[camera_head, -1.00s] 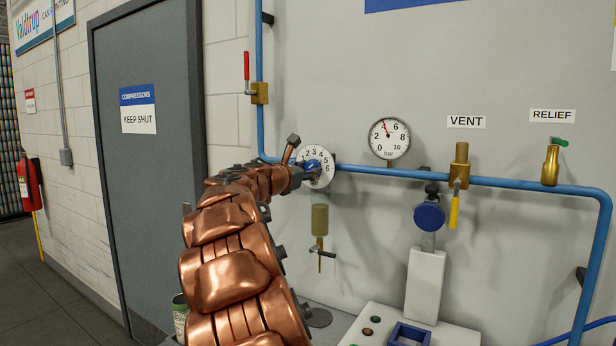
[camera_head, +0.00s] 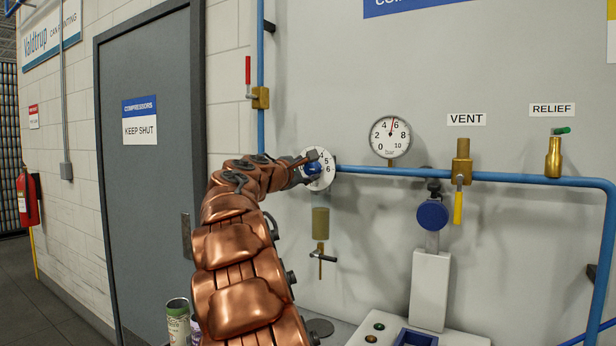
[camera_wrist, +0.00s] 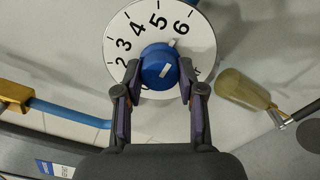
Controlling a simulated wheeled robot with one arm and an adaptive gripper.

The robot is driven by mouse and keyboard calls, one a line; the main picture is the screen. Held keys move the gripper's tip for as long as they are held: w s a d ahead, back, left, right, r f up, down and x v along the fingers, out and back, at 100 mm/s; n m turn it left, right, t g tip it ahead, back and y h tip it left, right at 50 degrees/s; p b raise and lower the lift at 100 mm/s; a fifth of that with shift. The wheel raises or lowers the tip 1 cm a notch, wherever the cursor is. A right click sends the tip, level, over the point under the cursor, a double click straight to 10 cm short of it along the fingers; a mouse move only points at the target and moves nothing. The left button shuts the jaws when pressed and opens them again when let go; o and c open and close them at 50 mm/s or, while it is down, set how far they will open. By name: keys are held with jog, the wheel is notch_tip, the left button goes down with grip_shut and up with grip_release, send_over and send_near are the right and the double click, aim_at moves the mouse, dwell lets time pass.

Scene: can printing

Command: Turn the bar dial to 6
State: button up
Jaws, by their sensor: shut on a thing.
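The bar dial (camera_head: 327,181) is a round white plate on the grey wall with black numbers and a blue knob (camera_head: 313,169) at its centre. In the wrist view the dial (camera_wrist: 197,52) shows 2 to 6, and the knob (camera_wrist: 160,66) carries a white mark slanting up and right, roughly towards 5 to 6. My gripper (camera_wrist: 159,72) is shut on the knob, one finger on each side. In the head view my gripper (camera_head: 303,172) partly hides the dial's left side. The bar gauge (camera_head: 390,138) has its red needle between 4 and 6.
A blue pipe (camera_head: 510,183) runs right from the dial past the VENT valve (camera_head: 462,160) and RELIEF valve (camera_head: 553,157). A brass fitting (camera_head: 320,222) hangs below the dial. A red-handled valve (camera_head: 260,98) is up left. A can (camera_head: 178,325) stands below.

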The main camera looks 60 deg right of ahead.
dwell(0.5)
jog(key=o, duration=1.1)
jog(key=shift+o, duration=0.2)
jog(key=shift+a, duration=0.1)
jog(key=a, duration=1.2)
jog(key=shift+s, duration=0.25)
